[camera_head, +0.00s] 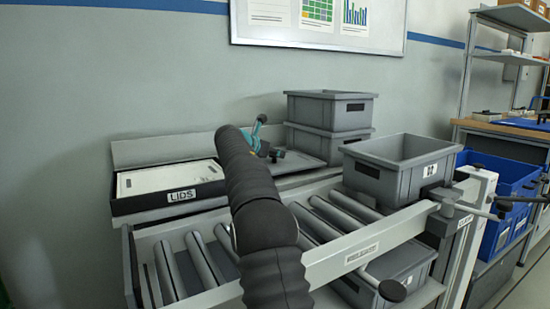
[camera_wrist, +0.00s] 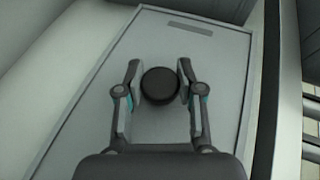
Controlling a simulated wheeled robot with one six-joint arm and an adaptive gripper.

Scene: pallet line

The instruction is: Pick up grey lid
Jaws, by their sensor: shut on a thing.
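The grey lid (camera_wrist: 220,75) fills most of the wrist view as a flat panel with a round black knob (camera_wrist: 160,86) on it. My gripper (camera_wrist: 160,74) is shut on this knob, with one finger on each side of it. In the head view the grey lid (camera_head: 299,163) lies behind my arm, in front of the stacked grey crates. My gripper (camera_head: 265,150) is at its left part there, and my arm hides some of the lid. I cannot tell whether the lid is lifted off what is under it.
A black box marked LIDS (camera_head: 190,200) holds a white panel (camera_head: 165,178) on the left. Two stacked grey crates (camera_head: 325,140) stand behind. An open grey crate (camera_head: 420,178) sits on the roller conveyor (camera_head: 350,260) at right. Blue bins (camera_head: 500,170) stand further right.

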